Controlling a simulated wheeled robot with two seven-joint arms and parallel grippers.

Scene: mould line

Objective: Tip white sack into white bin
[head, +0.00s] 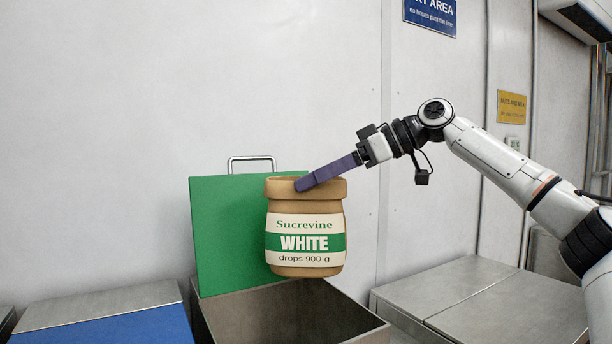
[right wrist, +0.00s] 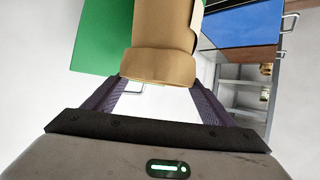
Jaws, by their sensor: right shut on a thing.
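The white sack (head: 306,258) is a tan sack with a rolled rim and a label reading "Sucrevine WHITE drops 900 g" with a green band. It hangs upright above the open metal bin (head: 290,318), whose green lid (head: 228,225) stands raised behind it. My right gripper (head: 305,185) is shut on the sack at its rolled rim, reaching in from the right. In the right wrist view the sack's rim (right wrist: 160,68) shows between the purple fingers. The sack's contents and the bin's inside bottom are hidden. My left gripper is not in view.
A bin with a blue lid (head: 110,328) stands at the left, its lid lying flat. Closed metal covers (head: 500,305) lie at the right. A plain white wall (head: 130,100) stands behind, with a blue sign (head: 431,14) and a yellow sign (head: 512,107).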

